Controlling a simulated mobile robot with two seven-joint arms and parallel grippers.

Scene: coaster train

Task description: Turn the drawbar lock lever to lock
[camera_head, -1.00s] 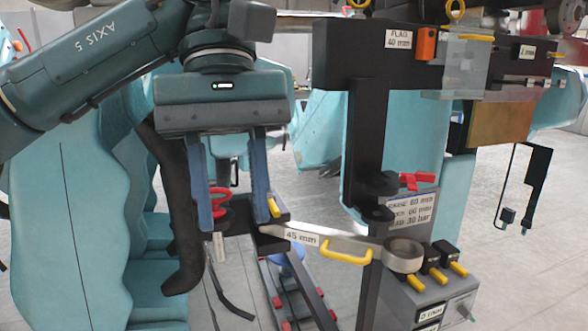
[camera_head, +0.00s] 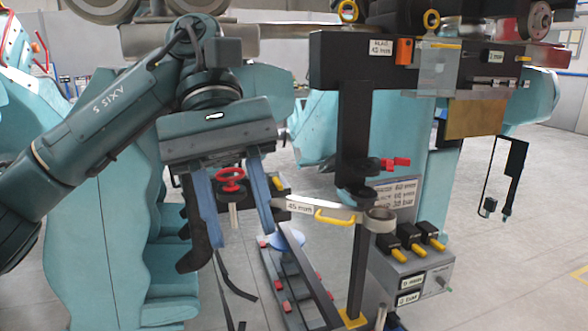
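A small red lever (camera_head: 396,163) sticks out to the right from the black pivot bracket (camera_head: 356,168) on the dark upright post; I cannot tell for certain that it is the drawbar lock lever. My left gripper (camera_head: 240,232) points down, left of the post, with its two blue fingers wide apart. A red handwheel (camera_head: 231,178) shows between the fingers, apparently behind them. A grey wrench marked 45 mm (camera_head: 299,205) with a yellow handle (camera_head: 335,217) lies right of the fingers, its ring end (camera_head: 380,220) below the bracket. My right gripper is not in view.
A grey control box (camera_head: 395,272) with several yellow-tipped switches stands at the lower right. The dark crossbeam (camera_head: 338,58) spans above. Teal seats (camera_head: 110,230) stand at the left, and a rail with red pieces (camera_head: 290,275) runs below. Open floor (camera_head: 510,270) is at the right.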

